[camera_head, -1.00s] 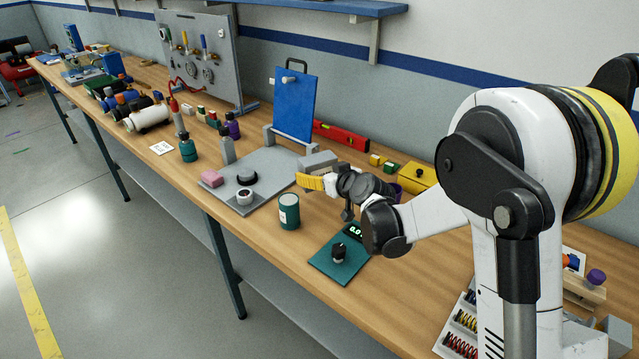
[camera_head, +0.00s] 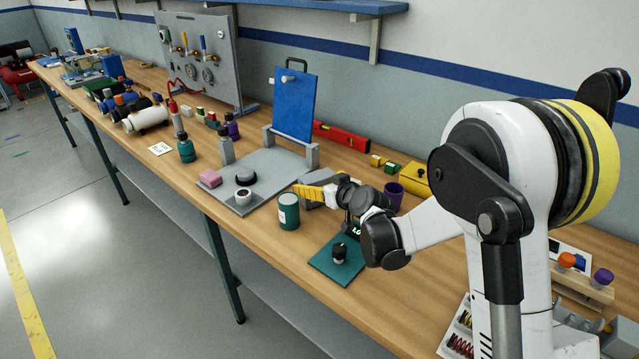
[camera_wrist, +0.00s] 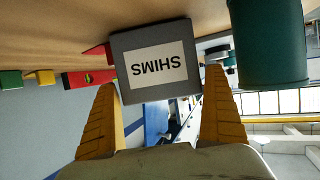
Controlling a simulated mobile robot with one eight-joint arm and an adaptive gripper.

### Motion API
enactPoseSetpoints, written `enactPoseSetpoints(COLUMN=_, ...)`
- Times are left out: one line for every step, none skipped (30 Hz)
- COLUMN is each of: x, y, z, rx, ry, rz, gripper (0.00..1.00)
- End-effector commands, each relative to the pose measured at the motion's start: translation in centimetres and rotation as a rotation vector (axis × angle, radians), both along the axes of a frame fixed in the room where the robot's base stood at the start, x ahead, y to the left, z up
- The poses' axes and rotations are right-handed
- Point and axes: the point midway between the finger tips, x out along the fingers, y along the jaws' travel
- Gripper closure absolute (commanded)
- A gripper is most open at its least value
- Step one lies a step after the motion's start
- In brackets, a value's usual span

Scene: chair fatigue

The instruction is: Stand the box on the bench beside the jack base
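The box is grey with a white label reading SHIMS, upside down in the wrist view (camera_wrist: 155,65). In the head view its grey body (camera_head: 322,178) is partly hidden by my yellow fingers. My gripper (camera_head: 312,192) has one finger against each side of the box; the fingers also show in the wrist view (camera_wrist: 162,82). The box is low over the bench or on it; I cannot tell if its underside touches. A grey base plate (camera_head: 270,165) with posts and a blue upright panel (camera_head: 294,105) is just left of the box. Which part is the jack base is unclear.
A green can (camera_head: 288,212) stands close in front of the box. A green scale (camera_head: 328,265) with a black knob is nearer the bench edge. A purple cup (camera_head: 393,195), yellow case (camera_head: 416,178) and red level (camera_head: 341,138) lie behind or right.

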Motion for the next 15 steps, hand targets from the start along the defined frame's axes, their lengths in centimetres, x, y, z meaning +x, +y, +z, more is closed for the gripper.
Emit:
enactPoseSetpoints(x=0.0, y=0.0, z=0.0, rx=0.0, ry=0.0, rz=0.0, gripper=0.0)
enactPoseSetpoints(x=0.0, y=0.0, z=0.0, rx=0.0, ry=0.0, rz=0.0, gripper=0.0)
enactPoseSetpoints(x=0.0, y=0.0, z=0.0, rx=0.0, ry=0.0, rz=0.0, gripper=0.0)
enactPoseSetpoints(x=0.0, y=0.0, z=0.0, rx=0.0, ry=0.0, rz=0.0, gripper=0.0)
enactPoseSetpoints(x=0.0, y=0.0, z=0.1, rx=0.0, ry=0.0, rz=0.0, gripper=0.0)
enactPoseSetpoints(x=0.0, y=0.0, z=0.1, rx=0.0, ry=0.0, rz=0.0, gripper=0.0)
enactPoseSetpoints(x=0.0, y=0.0, z=0.3, rx=0.0, ry=0.0, rz=0.0, gripper=0.0)
enactPoseSetpoints(x=0.0, y=0.0, z=0.5, rx=0.0, ry=0.0, rz=0.0, gripper=0.0)
enactPoseSetpoints(x=0.0, y=0.0, z=0.8, rx=0.0, ry=0.0, rz=0.0, gripper=0.0)
enactPoseSetpoints(x=0.0, y=0.0, z=1.2, rx=0.0, ry=0.0, rz=0.0, gripper=0.0)
enactPoseSetpoints(x=0.0, y=0.0, z=1.6, rx=0.0, ry=0.0, rz=0.0, gripper=0.0)
enactPoseSetpoints(x=-0.5, y=-0.3, z=1.9, rx=0.0, ry=0.0, rz=-0.001, gripper=0.0)
enactPoseSetpoints(x=-1.0, y=-0.7, z=2.1, rx=0.0, ry=0.0, rz=-0.002, gripper=0.0)
enactPoseSetpoints(x=-1.6, y=-1.0, z=2.3, rx=0.0, ry=0.0, rz=-0.002, gripper=0.0)
enactPoseSetpoints(x=-2.5, y=-1.5, z=2.7, rx=0.0, ry=0.0, rz=-0.001, gripper=0.0)
